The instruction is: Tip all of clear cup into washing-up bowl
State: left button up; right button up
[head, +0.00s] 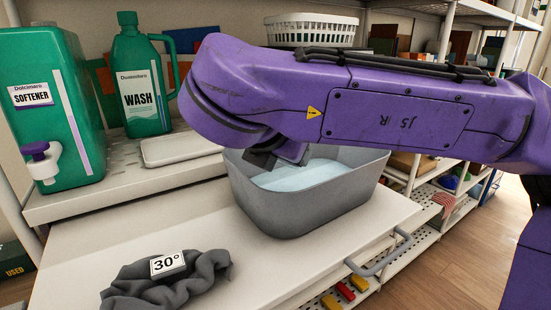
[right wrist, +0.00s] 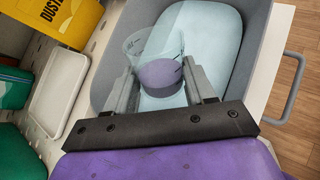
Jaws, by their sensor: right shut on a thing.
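The clear cup (right wrist: 152,47) shows in the right wrist view between the fingers of my right gripper (right wrist: 160,72), which is shut on it. It has dark marks on its wall and a purple-grey content or part at its near end. How far the cup is tilted is hard to tell. It lies over the grey washing-up bowl (head: 305,212), whose wall also shows in the right wrist view (right wrist: 252,72). Pale blue liquid (head: 300,176) fills the bowl's bottom. In the head view my purple right arm hides the cup and most of the gripper. My left gripper is out of view.
A dark cloth (head: 170,283) lies in front. A grey handle (head: 385,254) juts from the right edge. A white basket (head: 310,30) is behind.

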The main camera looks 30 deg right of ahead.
jog(key=shift+s+a+r, duration=0.1)
jog(key=shift+a+r, duration=0.05)
jog(key=shift+a, duration=0.1)
jog(key=shift+d+f+y+b, duration=0.2)
jog(key=shift+d+y+b, duration=0.1)
jog(key=shift+b, duration=0.05)
jog(key=shift+w+d+f+g+y+b, duration=0.1)
jog(key=shift+w+d+g+y+b, duration=0.15)
jog(key=shift+d+g+y+b, duration=0.2)
jog(key=shift+d, duration=0.1)
jog(key=shift+r, duration=0.2)
jog(key=shift+a+r+m+y, duration=0.1)
jog(key=shift+a+m+y, duration=0.1)
jog(key=shift+m+y, duration=0.1)
jog(key=shift+r+y, duration=0.25)
jog(key=shift+y, duration=0.2)
jog(key=shift+d+g, duration=0.2)
jog(key=shift+g, duration=0.05)
